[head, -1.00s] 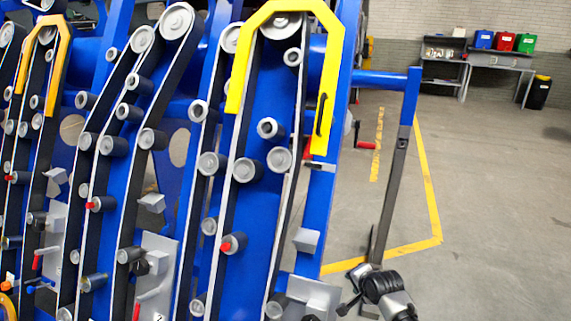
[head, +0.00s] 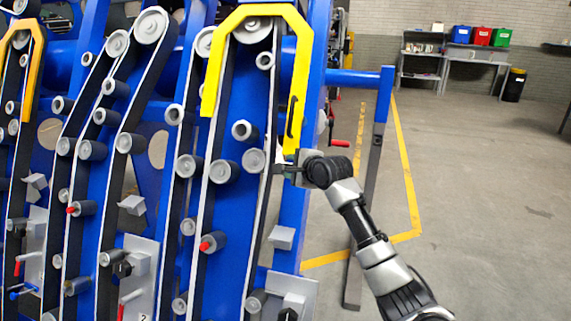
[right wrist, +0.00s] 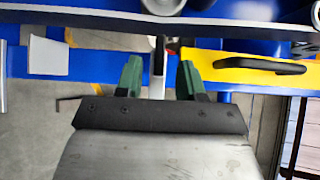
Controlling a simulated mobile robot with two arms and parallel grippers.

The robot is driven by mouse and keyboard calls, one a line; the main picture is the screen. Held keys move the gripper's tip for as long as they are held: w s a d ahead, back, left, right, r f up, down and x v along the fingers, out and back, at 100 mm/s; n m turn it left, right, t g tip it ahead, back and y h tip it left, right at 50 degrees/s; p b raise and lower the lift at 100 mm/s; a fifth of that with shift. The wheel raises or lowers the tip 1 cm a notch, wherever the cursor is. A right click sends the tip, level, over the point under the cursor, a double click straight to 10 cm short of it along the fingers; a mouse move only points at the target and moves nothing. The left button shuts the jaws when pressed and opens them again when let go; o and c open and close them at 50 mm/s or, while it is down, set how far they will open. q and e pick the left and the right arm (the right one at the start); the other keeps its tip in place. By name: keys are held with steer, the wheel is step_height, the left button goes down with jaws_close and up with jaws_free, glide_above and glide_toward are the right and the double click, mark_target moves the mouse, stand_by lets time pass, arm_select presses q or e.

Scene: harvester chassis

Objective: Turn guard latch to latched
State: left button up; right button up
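The yellow guard (head: 301,75) arches over the belt on the right-hand blue frame, with a black handle on its right leg. It also shows at the right of the right wrist view (right wrist: 215,72). The guard latch (right wrist: 158,84), a pale grey lever, stands between the two green fingers of my right gripper (right wrist: 158,65). These fingers are open, with a gap on either side of the lever. In the head view my right gripper (head: 282,169) is just below the guard's lower right end and hides most of the latch. My left gripper is not in view.
Blue frames with belts and grey rollers (head: 224,171) fill the left and middle. The floor farther right is clear up to a bench with coloured bins (head: 482,37).

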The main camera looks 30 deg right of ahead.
steer(key=shift+x, duration=1.75)
steer(key=shift+c, duration=0.3)
